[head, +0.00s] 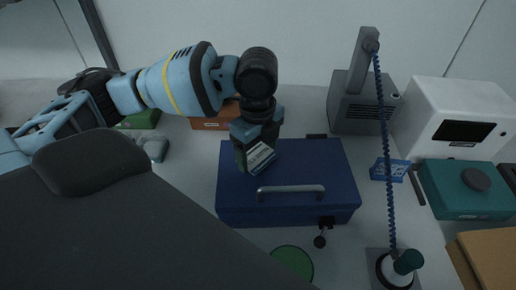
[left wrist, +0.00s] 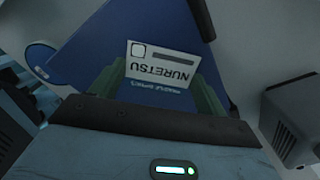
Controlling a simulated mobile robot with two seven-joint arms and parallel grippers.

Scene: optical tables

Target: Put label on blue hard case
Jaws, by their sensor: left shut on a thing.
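The blue hard case (head: 320,175) lies closed on the table in the middle of the head view, with a silver handle on its front part. It also shows as a blue surface in the left wrist view (left wrist: 95,50). My left gripper (head: 258,158) is over the left part of the case lid. It is shut on the white label (head: 261,158), which reads "NURETSU" in the left wrist view (left wrist: 160,65). I cannot tell whether the label touches the lid. My right gripper is in neither view.
A grey device (head: 362,105) with a coiled blue cord stands behind the case on the right. A white box (head: 455,115), a teal case (head: 465,188) and a blue card (head: 390,170) are to the right. An orange box (head: 210,122) lies behind on the left. A green disc (head: 293,262) is in front.

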